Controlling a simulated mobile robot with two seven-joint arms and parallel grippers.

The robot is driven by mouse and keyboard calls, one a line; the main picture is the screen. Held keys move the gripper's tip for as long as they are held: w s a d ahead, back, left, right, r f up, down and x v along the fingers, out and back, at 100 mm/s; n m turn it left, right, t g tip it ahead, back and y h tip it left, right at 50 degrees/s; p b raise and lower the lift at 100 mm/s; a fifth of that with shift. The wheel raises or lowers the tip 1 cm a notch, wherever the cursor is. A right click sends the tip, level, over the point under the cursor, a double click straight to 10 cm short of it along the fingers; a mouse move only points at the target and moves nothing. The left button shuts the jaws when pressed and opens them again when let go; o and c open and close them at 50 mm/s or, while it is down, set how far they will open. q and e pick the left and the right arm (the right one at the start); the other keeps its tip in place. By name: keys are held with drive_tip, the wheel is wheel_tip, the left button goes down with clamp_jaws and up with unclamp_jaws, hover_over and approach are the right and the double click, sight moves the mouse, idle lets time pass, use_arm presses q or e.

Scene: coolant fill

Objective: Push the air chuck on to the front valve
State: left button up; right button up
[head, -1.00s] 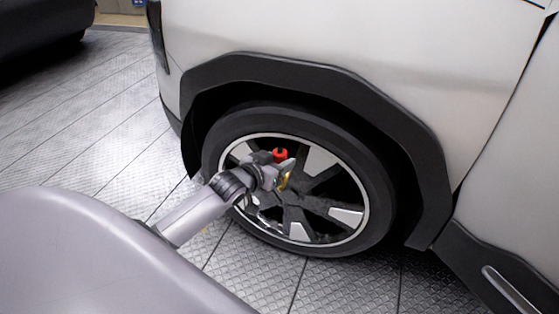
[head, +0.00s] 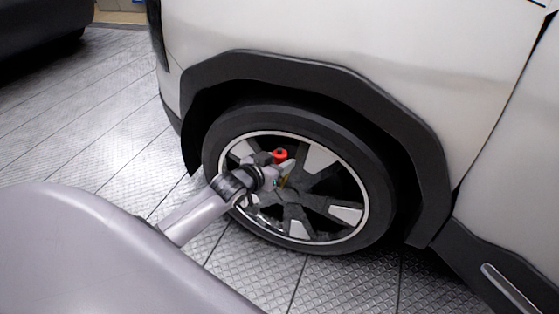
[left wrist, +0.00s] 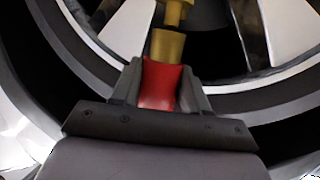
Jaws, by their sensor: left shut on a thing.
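The air chuck has a red body (left wrist: 160,85) and a brass nose (left wrist: 167,47) in the left wrist view. My left gripper (left wrist: 158,92) is shut on the red body, one finger on each side. Past the nose is a brass front valve (left wrist: 173,12), nearly in line with it; I cannot tell whether the two touch or are joined. In the head view my left gripper (head: 276,175) is in front of the upper left of the wheel (head: 292,197), with a red part (head: 279,156) showing above it. My right gripper is not in view.
The black tyre (head: 375,200) and dark wheel arch (head: 300,72) of the pale car (head: 380,40) surround the working spot. Silver spokes lie close around the gripper. The patterned floor (head: 110,120) to the left is clear.

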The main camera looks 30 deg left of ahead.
use_arm(q)
drive_tip(key=shift+f+b, duration=0.5)
drive_tip(key=shift+f, duration=0.65)
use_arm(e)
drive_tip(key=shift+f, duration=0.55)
use_arm(q)
drive_tip(key=o, duration=1.2)
drive_tip(key=shift+s, duration=0.1)
drive_tip(key=p+v, duration=0.3)
drive_tip(key=v, duration=0.4)
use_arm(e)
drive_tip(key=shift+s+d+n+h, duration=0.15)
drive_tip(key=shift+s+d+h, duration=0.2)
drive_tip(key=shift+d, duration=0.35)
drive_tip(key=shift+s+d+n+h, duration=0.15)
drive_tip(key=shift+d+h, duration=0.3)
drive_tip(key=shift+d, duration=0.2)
